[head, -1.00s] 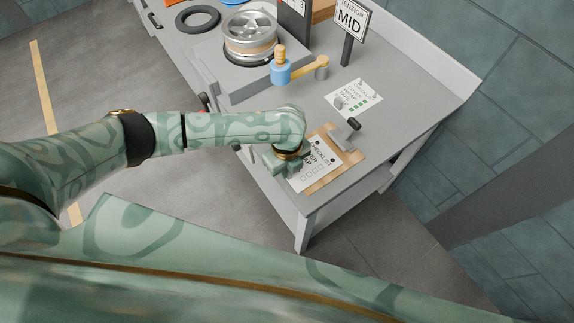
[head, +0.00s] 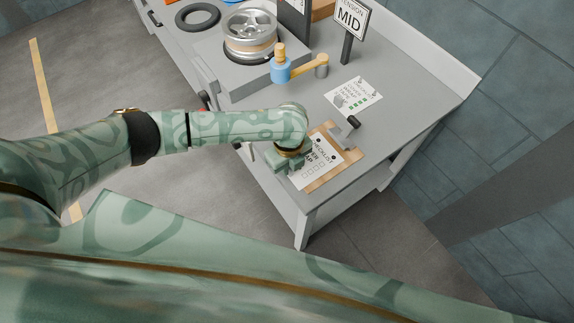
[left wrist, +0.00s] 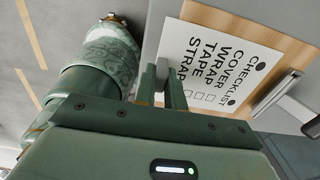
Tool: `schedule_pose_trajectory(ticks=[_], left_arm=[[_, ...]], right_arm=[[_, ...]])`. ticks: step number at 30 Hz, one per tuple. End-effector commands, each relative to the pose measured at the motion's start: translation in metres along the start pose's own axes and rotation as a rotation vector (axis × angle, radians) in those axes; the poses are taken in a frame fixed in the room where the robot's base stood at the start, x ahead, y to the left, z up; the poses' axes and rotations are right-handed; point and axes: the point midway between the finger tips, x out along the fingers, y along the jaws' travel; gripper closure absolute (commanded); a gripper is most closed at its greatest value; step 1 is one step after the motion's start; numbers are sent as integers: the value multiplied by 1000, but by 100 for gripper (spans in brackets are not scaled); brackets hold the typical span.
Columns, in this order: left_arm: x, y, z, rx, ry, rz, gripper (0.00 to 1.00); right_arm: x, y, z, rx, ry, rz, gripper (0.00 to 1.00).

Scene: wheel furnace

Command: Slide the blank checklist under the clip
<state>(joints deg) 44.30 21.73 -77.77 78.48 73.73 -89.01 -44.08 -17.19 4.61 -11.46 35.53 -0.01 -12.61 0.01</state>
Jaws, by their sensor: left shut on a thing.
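The blank checklist (head: 313,168) is a white sheet with empty boxes and two dark dots near its top edge. It lies over the wooden clipboard (head: 335,178) at the table's near end. The grey clip (head: 342,138) with a raised black-ended lever (head: 353,122) sits across the board. In the left wrist view a strip of bare wood shows between the checklist (left wrist: 205,68) and the clip (left wrist: 277,92). My left gripper (head: 290,165) is shut on the checklist's edge on the side away from the clip; the fingers (left wrist: 168,90) hide the grip. My right gripper is out of view.
A checklist with green marks (head: 356,97) lies beyond the clip. Farther back stand a blue and yellow crank tool (head: 281,68), a wheel (head: 250,33) on a grey block, and a MID sign (head: 350,20). The tabletop right of the clipboard is clear.

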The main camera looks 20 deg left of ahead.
Motion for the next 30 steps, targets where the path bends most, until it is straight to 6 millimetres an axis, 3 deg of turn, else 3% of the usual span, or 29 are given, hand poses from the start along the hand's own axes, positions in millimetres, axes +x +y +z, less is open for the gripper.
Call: schedule_pose_trajectory(ticks=[15, 30], left_arm=[[0, -25, 0, 0, 0, 0, 100], [0, -28, 0, 0, 0, 0, 100]], right_arm=[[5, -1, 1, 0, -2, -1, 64], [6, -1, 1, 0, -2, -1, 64]])
